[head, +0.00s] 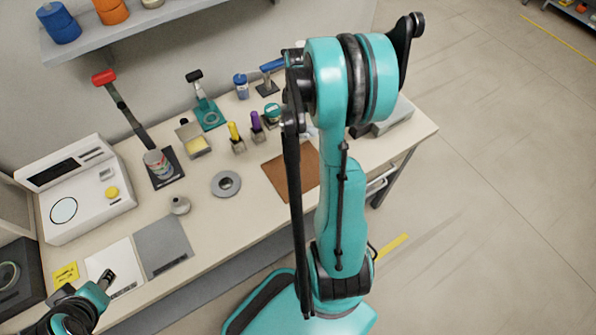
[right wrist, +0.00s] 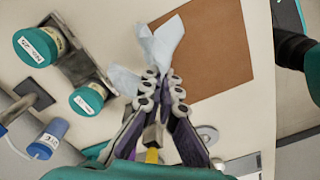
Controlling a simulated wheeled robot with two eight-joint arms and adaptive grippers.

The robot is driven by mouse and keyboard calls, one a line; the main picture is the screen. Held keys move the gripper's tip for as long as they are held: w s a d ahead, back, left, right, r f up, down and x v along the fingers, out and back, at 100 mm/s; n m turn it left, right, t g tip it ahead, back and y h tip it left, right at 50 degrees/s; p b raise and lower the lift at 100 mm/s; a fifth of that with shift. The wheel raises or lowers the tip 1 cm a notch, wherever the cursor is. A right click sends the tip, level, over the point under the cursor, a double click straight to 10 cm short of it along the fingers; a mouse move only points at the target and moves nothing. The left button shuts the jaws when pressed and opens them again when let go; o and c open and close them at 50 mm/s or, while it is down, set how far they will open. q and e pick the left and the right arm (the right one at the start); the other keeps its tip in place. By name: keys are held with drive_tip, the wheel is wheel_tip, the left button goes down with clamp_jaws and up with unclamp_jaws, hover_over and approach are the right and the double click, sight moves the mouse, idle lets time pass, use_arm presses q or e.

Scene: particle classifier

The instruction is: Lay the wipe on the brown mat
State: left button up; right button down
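The brown mat (head: 276,172) lies flat on the table, partly covered in the head view by my right arm. It also shows in the right wrist view (right wrist: 215,50). My right gripper (right wrist: 162,82) has its fingers together on a crumpled pale blue wipe (right wrist: 162,42). The wipe sticks out past the fingertips, partly across the mat's edge in that view; I cannot tell its height above the mat. The right gripper and wipe are hidden in the head view. My left gripper (head: 108,277) is at the lower left by a white sheet (head: 116,262); its opening is unclear.
Teal-lidded jars (right wrist: 88,99) stand near the right gripper. Yellow and purple-topped items (head: 235,135), a grey ring (head: 226,184) and a small metal weight (head: 180,205) are left of the mat. A white instrument (head: 85,190) stands at the far left. Bare table lies before the mat.

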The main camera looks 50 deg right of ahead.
drive_tip(key=f, duration=0.1)
drive_tip(key=s+a+f+b, duration=0.1)
drive_tip(key=a+f, duration=0.1)
drive_tip(key=shift+s+f, duration=0.25)
drive_tip(key=shift+s, duration=0.1)
drive_tip(key=s+a, duration=0.1)
drive_tip(key=a, duration=0.1)
drive_tip(key=s+a+b, duration=0.1)
drive_tip(key=s+a, duration=0.1)
drive_tip(key=shift+s+f, duration=0.1)
drive_tip(key=shift+f, duration=0.3)
drive_tip(key=s+a+f+b, duration=0.1)
drive_tip(key=s+a+f, duration=0.1)
drive_tip(key=s+a+f+b, duration=0.1)
drive_tip(key=s+a+f, duration=0.1)
drive_tip(key=a, duration=0.1)
drive_tip(key=shift+s, duration=0.15)
use_arm(q)
wheel_tip(320, 180, down, 5)
use_arm(e)
drive_tip(key=c, duration=1.3)
unclamp_jaws()
